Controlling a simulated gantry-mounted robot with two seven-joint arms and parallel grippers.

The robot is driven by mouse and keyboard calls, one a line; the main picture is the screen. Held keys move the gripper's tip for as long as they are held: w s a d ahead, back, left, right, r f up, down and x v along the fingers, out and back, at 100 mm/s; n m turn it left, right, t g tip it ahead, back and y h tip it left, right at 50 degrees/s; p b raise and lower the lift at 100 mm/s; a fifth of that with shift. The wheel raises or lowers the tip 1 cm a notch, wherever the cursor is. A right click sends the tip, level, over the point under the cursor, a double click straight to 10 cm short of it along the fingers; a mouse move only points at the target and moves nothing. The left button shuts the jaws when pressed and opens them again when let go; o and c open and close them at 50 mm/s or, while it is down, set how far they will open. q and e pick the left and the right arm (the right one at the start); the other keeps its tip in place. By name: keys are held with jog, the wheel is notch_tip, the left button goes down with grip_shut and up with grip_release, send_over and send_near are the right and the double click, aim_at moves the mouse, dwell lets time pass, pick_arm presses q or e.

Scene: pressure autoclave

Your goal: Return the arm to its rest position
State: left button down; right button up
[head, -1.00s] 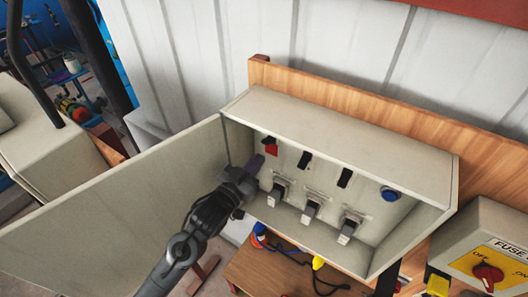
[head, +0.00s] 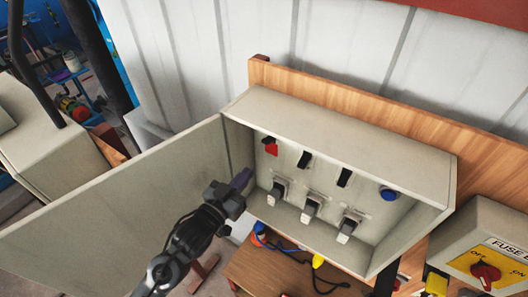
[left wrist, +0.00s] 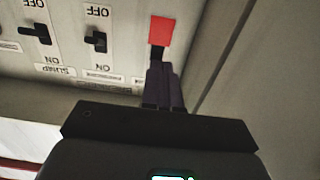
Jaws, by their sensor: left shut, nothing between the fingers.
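My left gripper (head: 243,178) is shut and empty, at the left side of the open grey switch box (head: 330,118), just in front of its inside. In the left wrist view its dark fingers (left wrist: 163,88) are together and appear just below a red switch tag (left wrist: 162,31). The red switch (head: 270,147) also shows in the head view, up and to the right of the fingertips and apart from them. Black switches (head: 304,160) sit to its right, with a blue button (head: 389,194) at the far right. My right gripper is not in view.
The box's open door (head: 120,195) spreads to the left, beside my left arm. Several grey levers (head: 311,208) stick out at the bottom of the box. A fuse box (head: 490,240) with a red knob (head: 486,272) is at lower right. A wooden table (head: 265,275) lies below.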

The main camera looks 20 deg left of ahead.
pick_arm(q)
jog(key=shift+s, duration=0.35)
jog(key=s+f+n+g+y, duration=0.3)
jog(key=s+f+g, duration=0.3)
jog(key=s+f, duration=0.9)
jog(key=s+a+f+m+g, duration=0.1)
jog(key=s+f+g, duration=0.1)
jog(key=s+g, duration=0.2)
jog(key=s+a+f+m+g+y, duration=0.1)
jog(key=s+a+f+g, duration=0.1)
jog(key=s, duration=0.5)
jog(key=shift+s+f+g, duration=0.25)
jog(key=shift+f+g, duration=0.35)
jog(key=shift+g, duration=0.3)
